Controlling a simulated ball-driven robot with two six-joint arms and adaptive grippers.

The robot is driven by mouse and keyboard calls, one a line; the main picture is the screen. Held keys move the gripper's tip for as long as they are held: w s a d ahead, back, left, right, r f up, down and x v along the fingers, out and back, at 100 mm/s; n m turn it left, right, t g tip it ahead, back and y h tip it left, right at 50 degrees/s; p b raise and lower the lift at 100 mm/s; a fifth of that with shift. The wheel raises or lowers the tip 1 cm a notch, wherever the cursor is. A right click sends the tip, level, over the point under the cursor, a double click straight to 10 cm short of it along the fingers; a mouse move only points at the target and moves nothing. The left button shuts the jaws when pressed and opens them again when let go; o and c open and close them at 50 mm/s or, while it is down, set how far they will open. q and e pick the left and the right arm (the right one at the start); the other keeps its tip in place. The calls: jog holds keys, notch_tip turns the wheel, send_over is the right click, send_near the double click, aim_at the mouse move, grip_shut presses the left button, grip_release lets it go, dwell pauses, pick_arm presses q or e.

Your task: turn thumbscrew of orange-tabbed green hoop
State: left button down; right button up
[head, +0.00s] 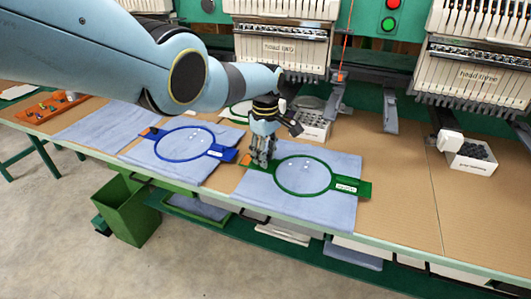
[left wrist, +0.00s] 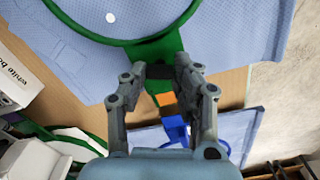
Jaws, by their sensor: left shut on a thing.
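The green hoop (head: 333,178) lies on a light blue cloth (head: 343,215) on the table. Its green bracket with a white label (head: 347,188) sticks out to the right, and an orange tab (head: 245,160) shows at its left end. My left gripper (head: 262,162) points down at the hoop's left end. In the left wrist view my left gripper (left wrist: 161,72) has its fingertips closed in at the hoop's green neck (left wrist: 158,50), with the orange tab (left wrist: 165,98) between the fingers. The thumbscrew is hidden at the fingertips. My right gripper is in no view.
A blue hoop (head: 160,147) on another blue cloth lies close on the left. Boxes of dark parts (head: 313,125) (head: 470,155) stand behind, under the embroidery machines. An orange tray (head: 52,106) is at the far left.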

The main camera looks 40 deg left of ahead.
pick_arm(q)
jog(key=n, duration=0.4)
jog(key=shift+n, duration=0.3)
jog(key=n, duration=0.3)
jog(key=shift+n, duration=0.4)
jog(key=n, duration=0.4)
jog(key=shift+p, duration=0.3)
jog(key=shift+n, duration=1.7)
jog(key=c, duration=1)
grip_release()
jog(key=shift+r, duration=0.15)
